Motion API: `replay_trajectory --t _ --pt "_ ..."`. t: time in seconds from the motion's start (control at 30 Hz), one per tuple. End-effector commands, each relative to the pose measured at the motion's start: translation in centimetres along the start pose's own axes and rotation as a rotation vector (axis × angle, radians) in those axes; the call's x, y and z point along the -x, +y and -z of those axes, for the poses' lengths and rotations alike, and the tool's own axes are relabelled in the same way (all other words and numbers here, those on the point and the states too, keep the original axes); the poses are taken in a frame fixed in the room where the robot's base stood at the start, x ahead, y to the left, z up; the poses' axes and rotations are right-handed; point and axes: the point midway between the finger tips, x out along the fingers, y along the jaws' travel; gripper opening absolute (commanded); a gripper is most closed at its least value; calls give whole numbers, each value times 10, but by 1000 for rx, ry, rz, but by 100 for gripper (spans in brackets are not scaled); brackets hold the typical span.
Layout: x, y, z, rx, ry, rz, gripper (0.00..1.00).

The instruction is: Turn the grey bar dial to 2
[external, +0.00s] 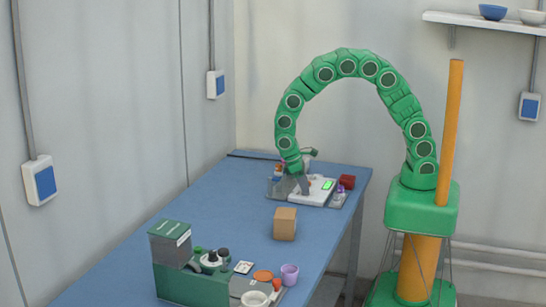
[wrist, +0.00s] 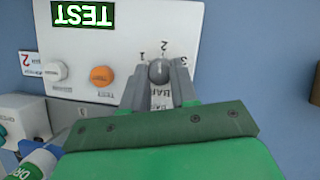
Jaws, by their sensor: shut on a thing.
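In the wrist view the grey bar dial (wrist: 158,72) sits on a white panel (wrist: 215,35), with the marks 1, 2 and 3 around its far side. My gripper (wrist: 159,82) has one grey finger on each side of the dial and is shut on it. Which mark the dial points to is hard to tell; its lower part is hidden between the fingers. In the external view my gripper (external: 303,184) reaches down onto the white panel (external: 314,195) at the table's far end, and the dial is too small to make out.
A lit green display (wrist: 82,14) reading TEST, an orange knob (wrist: 102,76) and a white knob (wrist: 55,71) are on the panel. A cardboard box (external: 285,223) and a green machine (external: 190,275) stand nearer on the blue table (external: 215,200). The table's middle left is clear.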

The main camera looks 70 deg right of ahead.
Motion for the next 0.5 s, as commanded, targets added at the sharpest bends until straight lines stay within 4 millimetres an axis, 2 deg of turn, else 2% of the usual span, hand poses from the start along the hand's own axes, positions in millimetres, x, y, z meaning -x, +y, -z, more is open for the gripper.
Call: replay_trajectory --t 0.5 --pt "0 0 0 -126 1 53 0"
